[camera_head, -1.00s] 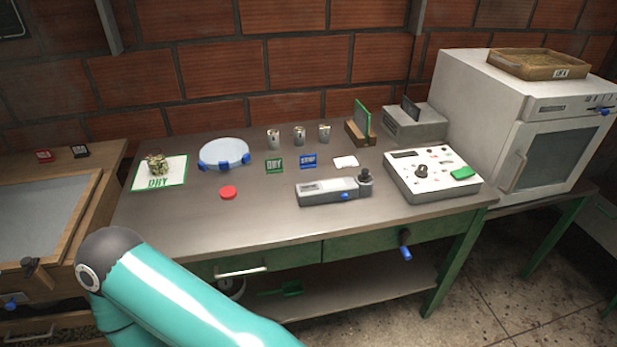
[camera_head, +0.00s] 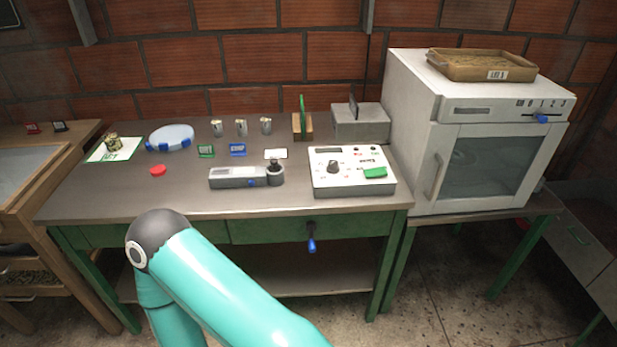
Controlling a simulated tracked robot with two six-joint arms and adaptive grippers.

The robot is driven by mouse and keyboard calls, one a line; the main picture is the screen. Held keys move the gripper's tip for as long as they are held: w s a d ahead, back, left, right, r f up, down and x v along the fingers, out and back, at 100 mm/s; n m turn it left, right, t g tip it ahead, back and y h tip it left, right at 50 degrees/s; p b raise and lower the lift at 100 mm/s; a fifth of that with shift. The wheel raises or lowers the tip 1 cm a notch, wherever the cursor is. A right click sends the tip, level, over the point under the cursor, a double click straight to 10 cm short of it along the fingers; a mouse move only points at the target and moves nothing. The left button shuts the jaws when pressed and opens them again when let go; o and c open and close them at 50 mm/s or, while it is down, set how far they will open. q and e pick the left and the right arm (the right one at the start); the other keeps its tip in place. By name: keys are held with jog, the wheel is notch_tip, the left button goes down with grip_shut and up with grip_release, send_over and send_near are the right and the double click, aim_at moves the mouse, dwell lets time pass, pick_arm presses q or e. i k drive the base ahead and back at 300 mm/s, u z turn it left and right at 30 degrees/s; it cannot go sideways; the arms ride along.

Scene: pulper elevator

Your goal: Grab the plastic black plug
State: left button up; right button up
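No separate thing stands out clearly as a plastic black plug. A small dark round piece (camera_head: 275,165) sits on the right end of a grey hand-held meter (camera_head: 232,178) on the table; I cannot tell if it is the plug. A black knob (camera_head: 333,167) is on the white control box (camera_head: 326,187) to its right. A teal arm of mine with a dark joint crosses the lower middle, in front of the table. Neither of my grippers is in view, so whether they hold anything is hidden.
The metal table (camera_head: 130,203) also holds a red cap (camera_head: 157,170), a blue-clipped round dish (camera_head: 171,136), several metal cans and small signs. A white oven (camera_head: 480,150) with a tray (camera_head: 482,66) on top stands right. The table's front left is clear.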

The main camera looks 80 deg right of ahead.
aim_at(275, 168)
jog(key=k, duration=0.75)
jog(key=u, duration=2)
jog(key=i, duration=0.1)
jog(key=z, duration=3.45)
jog(key=i, duration=0.75)
